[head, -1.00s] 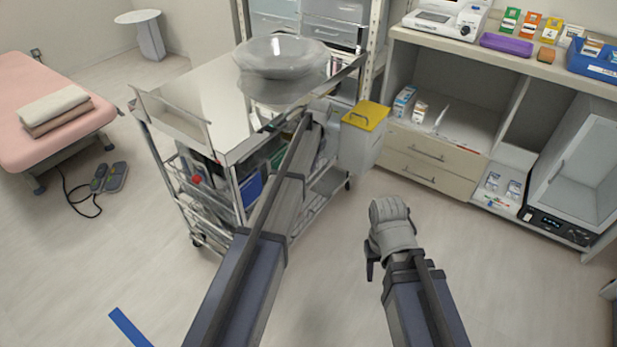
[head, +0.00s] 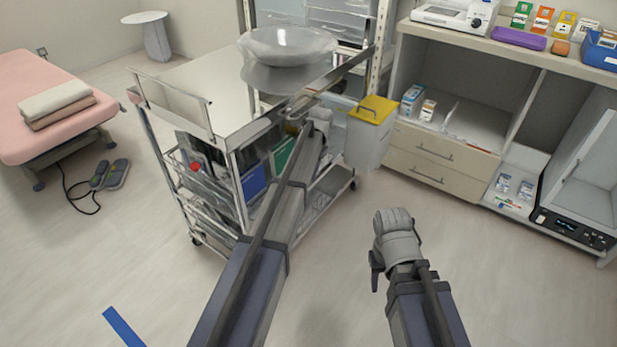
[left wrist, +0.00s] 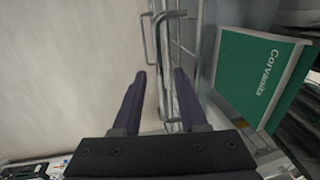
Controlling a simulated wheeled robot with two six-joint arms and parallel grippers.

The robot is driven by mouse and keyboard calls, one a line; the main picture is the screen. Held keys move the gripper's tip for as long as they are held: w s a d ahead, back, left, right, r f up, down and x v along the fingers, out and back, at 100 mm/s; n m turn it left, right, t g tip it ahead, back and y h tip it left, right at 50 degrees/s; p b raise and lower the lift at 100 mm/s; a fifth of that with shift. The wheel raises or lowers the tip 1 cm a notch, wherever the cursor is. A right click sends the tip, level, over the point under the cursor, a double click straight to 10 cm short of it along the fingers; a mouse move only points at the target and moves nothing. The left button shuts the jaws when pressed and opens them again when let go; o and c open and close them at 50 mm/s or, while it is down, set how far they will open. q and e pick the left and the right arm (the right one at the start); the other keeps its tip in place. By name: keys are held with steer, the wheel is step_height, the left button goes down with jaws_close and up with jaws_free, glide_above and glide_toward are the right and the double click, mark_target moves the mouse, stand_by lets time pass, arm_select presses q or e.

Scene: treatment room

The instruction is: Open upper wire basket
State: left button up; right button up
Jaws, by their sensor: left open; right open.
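The wheeled steel cart (head: 190,85) stands ahead with wire baskets under its top. The upper wire basket (head: 183,170) holds a blue folder (head: 253,183) and a green folder (head: 283,153), and is partly hidden by my left arm. My left gripper (left wrist: 160,75) is open beside the basket. In the left wrist view, a wire handle (left wrist: 146,45) shows at and beyond the fingertips; I cannot tell whether they touch it. The green folder also shows there (left wrist: 258,80). My right gripper (head: 393,235) is over the floor, away from the cart, and open.
A clear bowl (head: 288,45) sits on the cart top. A bin with a yellow lid (head: 373,110) hangs at the cart's right end. A lower wire basket (head: 212,215) is below. Drawers and shelves (head: 440,165) stand right, a pink bed (head: 40,75) left. Floor in front is clear.

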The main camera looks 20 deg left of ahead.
arm_select(q)
steer(key=shift+f, duration=0.1)
steer(key=shift+c, duration=0.3)
jaws_close()
stand_by(1.1)
